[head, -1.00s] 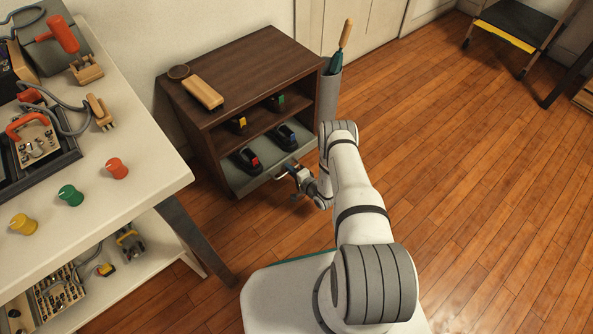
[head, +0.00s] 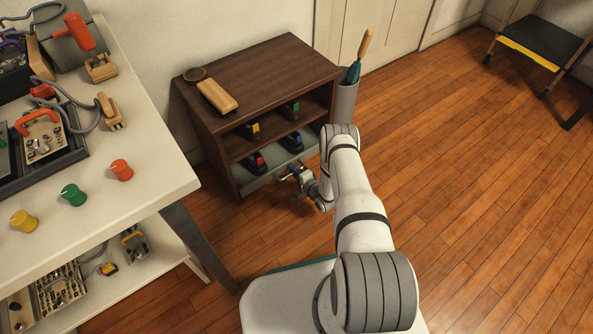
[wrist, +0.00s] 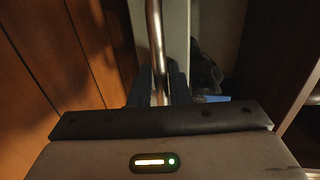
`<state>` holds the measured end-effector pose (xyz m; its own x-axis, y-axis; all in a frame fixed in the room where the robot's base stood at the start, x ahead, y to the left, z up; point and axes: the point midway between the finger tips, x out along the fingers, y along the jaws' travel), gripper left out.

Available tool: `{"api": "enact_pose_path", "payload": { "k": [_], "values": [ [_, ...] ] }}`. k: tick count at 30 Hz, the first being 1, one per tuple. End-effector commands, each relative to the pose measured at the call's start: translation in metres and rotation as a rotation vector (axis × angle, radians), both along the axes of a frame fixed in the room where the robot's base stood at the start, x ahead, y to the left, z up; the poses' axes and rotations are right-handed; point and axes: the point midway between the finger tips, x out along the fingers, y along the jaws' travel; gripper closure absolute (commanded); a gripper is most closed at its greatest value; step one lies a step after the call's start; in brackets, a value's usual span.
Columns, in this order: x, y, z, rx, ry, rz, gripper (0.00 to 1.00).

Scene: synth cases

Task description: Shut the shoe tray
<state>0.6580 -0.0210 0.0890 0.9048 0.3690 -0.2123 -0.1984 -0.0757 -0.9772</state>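The shoe tray (head: 261,181) is the grey-green lower tray of the dark wooden shoe cabinet (head: 268,72). In the head view only a narrow strip of it shows in front of the cabinet, with dark shoes (head: 257,162) on it. My gripper (head: 296,177) is low at the tray's front, beside its handle. In the wrist view the metal handle bar (wrist: 155,45) runs between the two fingers of my gripper (wrist: 159,90), which look closed around it. My arm hides the tray's right end.
A white workbench (head: 150,185) is on the left.

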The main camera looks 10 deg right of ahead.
Motion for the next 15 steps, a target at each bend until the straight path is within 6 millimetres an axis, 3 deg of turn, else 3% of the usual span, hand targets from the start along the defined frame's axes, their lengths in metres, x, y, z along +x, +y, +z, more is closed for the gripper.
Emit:
{"api": "enact_pose_path", "payload": {
  "k": [15],
  "values": [
    [0.0026, -0.0027, 0.0106, -0.001, -0.022, 0.002, 0.71]
  ]
}}
